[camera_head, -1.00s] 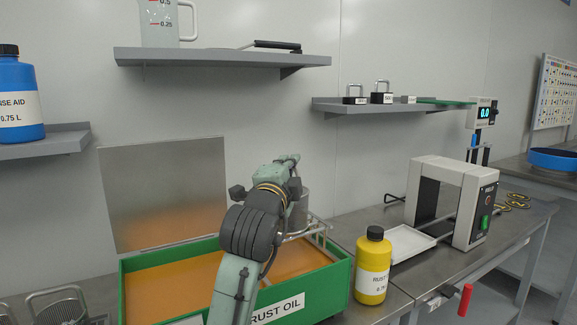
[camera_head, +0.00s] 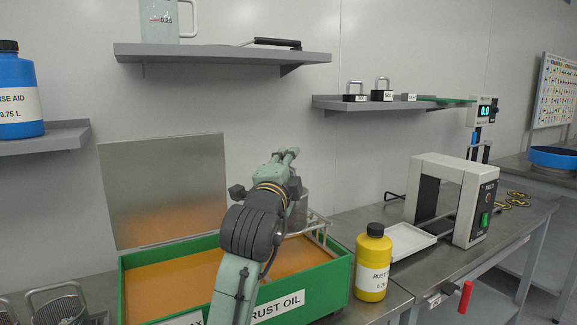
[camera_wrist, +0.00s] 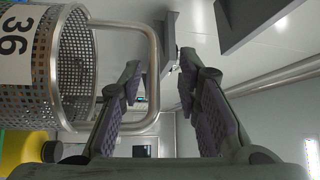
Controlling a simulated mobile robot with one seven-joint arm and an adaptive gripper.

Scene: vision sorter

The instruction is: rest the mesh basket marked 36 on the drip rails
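The mesh basket marked 36 (camera_wrist: 35,60) fills the left of the wrist view, its number label towards the camera. Its wire handle (camera_wrist: 154,80) reaches between the fingers of my gripper (camera_wrist: 160,95). The fingers are wide apart and the handle bar shows a gap to the right finger; the left finger overlaps the handle loop. In the head view the basket (camera_head: 301,212) is a grey cylinder partly hidden behind my arm, beside the drip rails (camera_head: 321,226) at the right end of the green tank. Whether its bottom touches the rails is hidden.
The green tank (camera_head: 335,282) holds orange oil. A yellow bottle (camera_head: 373,265) stands just right of it, with a white tray (camera_head: 410,243) and a framed machine (camera_head: 478,205) beyond. Another mesh basket (camera_head: 57,305) is at lower left. Shelves (camera_head: 220,56) overhang the back.

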